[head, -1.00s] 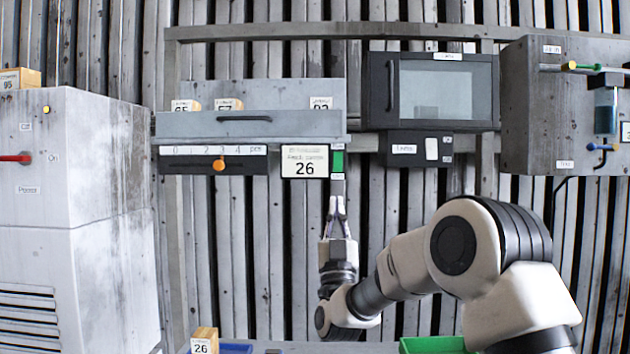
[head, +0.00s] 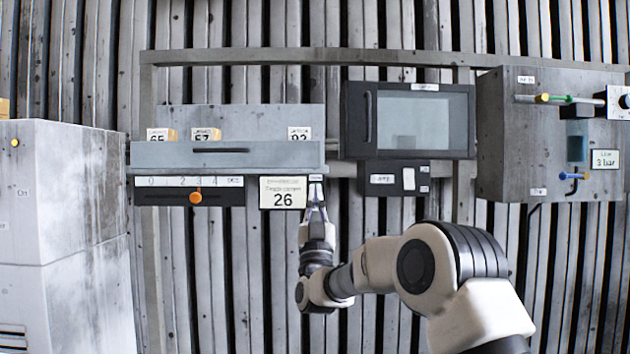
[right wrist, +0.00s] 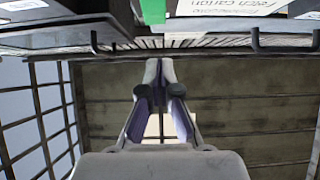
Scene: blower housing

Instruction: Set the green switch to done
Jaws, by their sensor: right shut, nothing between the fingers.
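The green switch (right wrist: 152,11) shows at the top edge of the right wrist view, on the underside of the fixtures. In the head view it sits just right of the sign reading 26 (head: 283,193), but my gripper hides its green face. A small white label (head: 315,178) shows above that spot. My right gripper (head: 316,190) points up with its fingertips over the switch in the head view. In the right wrist view my right gripper (right wrist: 160,64) is shut and empty, its tips below the green part. I cannot tell whether they touch. My left gripper is out of view.
A scale with an orange slider (head: 195,197) is left of the sign, under a grey drawer (head: 225,155). A dark windowed cabinet (head: 410,120) and a black panel (head: 398,178) are to the right. A grey box with valves (head: 500,150) is farther right.

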